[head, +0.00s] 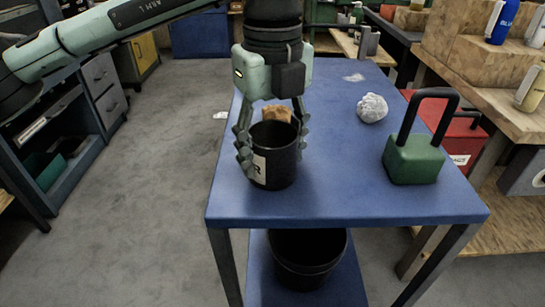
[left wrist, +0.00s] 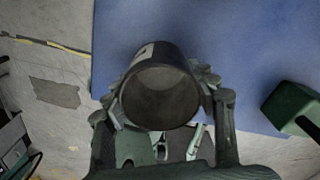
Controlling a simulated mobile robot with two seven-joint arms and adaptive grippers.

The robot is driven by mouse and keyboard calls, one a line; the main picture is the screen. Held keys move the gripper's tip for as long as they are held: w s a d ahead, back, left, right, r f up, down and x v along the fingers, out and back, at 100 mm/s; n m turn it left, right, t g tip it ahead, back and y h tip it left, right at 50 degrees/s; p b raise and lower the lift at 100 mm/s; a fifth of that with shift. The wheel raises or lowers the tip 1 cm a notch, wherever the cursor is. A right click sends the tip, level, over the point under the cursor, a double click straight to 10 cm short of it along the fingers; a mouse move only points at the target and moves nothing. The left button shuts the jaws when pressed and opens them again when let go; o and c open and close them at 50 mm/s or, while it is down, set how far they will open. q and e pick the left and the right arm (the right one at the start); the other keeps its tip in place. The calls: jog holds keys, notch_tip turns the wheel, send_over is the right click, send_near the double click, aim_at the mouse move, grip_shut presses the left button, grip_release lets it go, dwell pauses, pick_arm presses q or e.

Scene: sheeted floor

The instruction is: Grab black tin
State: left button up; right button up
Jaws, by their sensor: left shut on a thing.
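The black tin (head: 275,160) is an open, round can with a white label on its side, at the left part of the blue table in the head view. My left gripper (head: 272,150) comes down from above with a finger on each side of the tin and is shut on it. In the left wrist view the tin (left wrist: 160,95) shows its empty inside between the two fingers (left wrist: 165,100). I cannot tell whether the tin rests on the table or is slightly raised. My right gripper is not in view.
The blue table (head: 340,195) also holds a green padlock-shaped block (head: 413,160) with a black handle, a crumpled white ball (head: 372,108) and a brown item (head: 277,114) behind the tin. A black bin (head: 305,262) stands on the lower shelf. Wooden shelving (head: 485,75) stands at the right.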

pick_arm(q)
jog(key=shift+c, duration=1.1)
